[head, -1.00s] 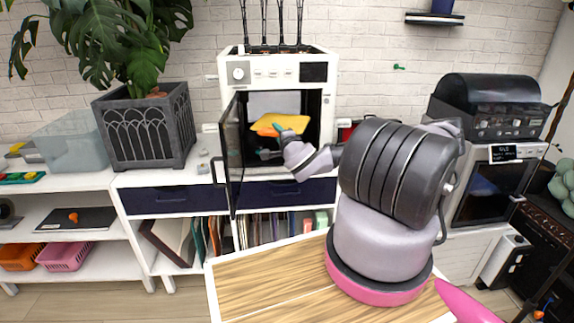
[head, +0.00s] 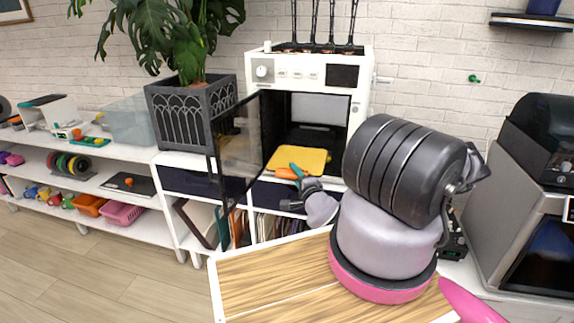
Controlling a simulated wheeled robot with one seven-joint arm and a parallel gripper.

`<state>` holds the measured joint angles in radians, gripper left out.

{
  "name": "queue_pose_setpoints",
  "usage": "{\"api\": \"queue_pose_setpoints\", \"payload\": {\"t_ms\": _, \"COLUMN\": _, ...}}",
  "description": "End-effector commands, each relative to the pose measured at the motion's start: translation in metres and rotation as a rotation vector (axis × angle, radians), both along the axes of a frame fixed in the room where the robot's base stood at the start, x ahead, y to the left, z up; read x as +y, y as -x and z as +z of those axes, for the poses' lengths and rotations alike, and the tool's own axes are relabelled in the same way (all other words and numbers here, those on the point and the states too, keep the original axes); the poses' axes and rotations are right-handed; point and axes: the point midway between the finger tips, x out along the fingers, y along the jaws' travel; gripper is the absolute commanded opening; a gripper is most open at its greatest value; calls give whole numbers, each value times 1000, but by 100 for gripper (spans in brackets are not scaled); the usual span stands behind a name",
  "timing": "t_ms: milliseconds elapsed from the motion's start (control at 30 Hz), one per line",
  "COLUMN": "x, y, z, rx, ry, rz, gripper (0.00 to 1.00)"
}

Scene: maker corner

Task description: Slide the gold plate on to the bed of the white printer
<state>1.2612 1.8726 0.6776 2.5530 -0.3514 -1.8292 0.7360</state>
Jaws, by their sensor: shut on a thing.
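The white printer (head: 270,72) stands on the white cabinet in the head view, its dark glass door (head: 240,150) swung open to the left. Its chamber is open, and a dark bed (head: 318,136) shows inside. The gold plate (head: 302,158) is at the chamber's front opening, lower than the bed and partly outside. My gripper (head: 294,173) is shut on the plate's near edge, where an orange part and a teal fingertip show. My arm hides the area to the right of the plate.
A potted plant in a dark planter (head: 192,115) stands left of the printer, close to the open door. A wooden tabletop (head: 270,275) lies in front. A dark-lidded machine (head: 545,140) stands at the right.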

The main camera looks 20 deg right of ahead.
Motion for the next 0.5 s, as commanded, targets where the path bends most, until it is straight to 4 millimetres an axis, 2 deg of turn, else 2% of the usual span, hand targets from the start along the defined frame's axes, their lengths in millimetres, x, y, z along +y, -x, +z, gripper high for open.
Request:
{"api": "queue_pose_setpoints", "payload": {"t_ms": 67, "x": 1, "y": 9, "z": -3, "rx": 0, "ry": -5, "rz": 2, "gripper": 0}}
{"api": "queue_pose_setpoints", "payload": {"t_ms": 167, "x": 0, "y": 10, "z": -5, "rx": -2, "ry": -6, "rz": 4, "gripper": 0}}
{"api": "queue_pose_setpoints", "payload": {"t_ms": 500, "x": -14, "y": -10, "z": -4, "rx": -2, "ry": -4, "rz": 3, "gripper": 0}}
